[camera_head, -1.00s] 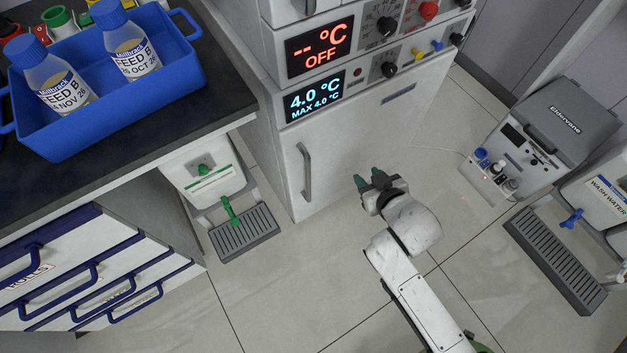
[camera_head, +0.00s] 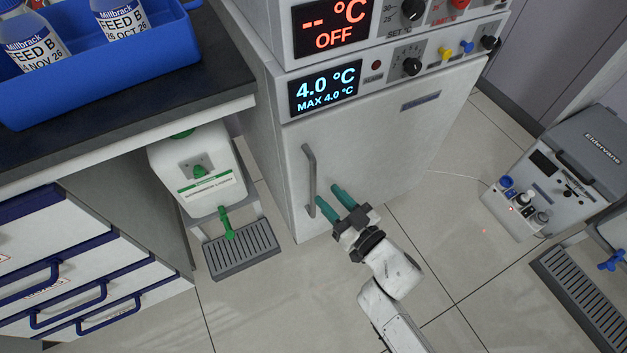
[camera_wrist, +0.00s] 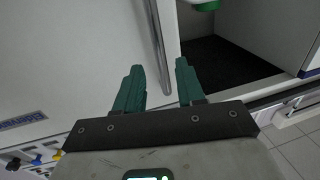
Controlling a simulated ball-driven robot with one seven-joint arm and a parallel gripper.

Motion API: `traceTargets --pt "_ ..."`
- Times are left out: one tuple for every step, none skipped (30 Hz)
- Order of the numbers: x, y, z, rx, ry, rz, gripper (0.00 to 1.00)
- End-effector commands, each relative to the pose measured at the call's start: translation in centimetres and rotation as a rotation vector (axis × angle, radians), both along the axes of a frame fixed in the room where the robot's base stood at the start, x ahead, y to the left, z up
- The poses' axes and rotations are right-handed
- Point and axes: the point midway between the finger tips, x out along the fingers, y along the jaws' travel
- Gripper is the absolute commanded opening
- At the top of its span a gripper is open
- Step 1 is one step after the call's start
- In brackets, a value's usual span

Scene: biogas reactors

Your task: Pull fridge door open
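The white fridge door (camera_head: 380,140) is closed, below a display reading 4.0 °C. Its grey vertical bar handle (camera_head: 309,180) is on the door's left side. My gripper (camera_head: 330,196) has two green fingers, spread apart and empty, in front of the door near the handle's lower end. In the head view the left finger looks close to the handle; I cannot tell if it touches. In the wrist view the handle (camera_wrist: 158,45) runs down toward the gap between the open fingers (camera_wrist: 160,80), beyond their tips.
A white container with a green tap (camera_head: 200,170) stands over a grey drip grate (camera_head: 242,250) left of the fridge. A bench with blue-handled drawers (camera_head: 80,285) is further left. A grey Eldervane machine (camera_head: 570,165) stands at right. Tiled floor before the fridge is clear.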

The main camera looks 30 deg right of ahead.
Motion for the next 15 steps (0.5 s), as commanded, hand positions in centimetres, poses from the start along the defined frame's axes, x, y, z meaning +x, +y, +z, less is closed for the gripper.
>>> traceTargets --pt "1.1 0.2 -0.1 -0.001 -0.002 0.0 0.39" --pt "1.7 0.3 -0.1 -0.002 -0.002 0.0 0.39" --pt "2.4 0.5 -0.1 -0.001 -0.002 0.0 0.39" --pt "2.9 0.6 -0.1 0.0 -0.003 0.0 0.39" --pt "3.4 0.7 -0.1 -0.001 -0.002 0.0 0.39" --pt "4.0 0.8 -0.2 -0.001 -0.001 0.0 0.39" --pt "4.4 0.9 -0.1 -0.001 -0.001 0.0 0.39" --pt "4.8 0.9 -0.1 -0.001 -0.001 0.0 0.39" --pt "5.3 1.0 -0.1 -0.001 -0.001 0.0 0.39" --pt "5.6 1.1 -0.1 -0.001 -0.001 0.0 0.39" --pt "5.9 1.1 -0.2 0.0 0.0 -0.001 0.39" --pt "6.2 1.2 -0.1 0.0 0.001 -0.001 0.39" --pt "6.4 1.2 -0.1 0.0 0.001 -0.001 0.39" --pt "6.6 1.3 -0.1 0.0 0.001 -0.001 0.39" --pt "6.7 1.3 -0.1 0.0 0.001 -0.001 0.39"
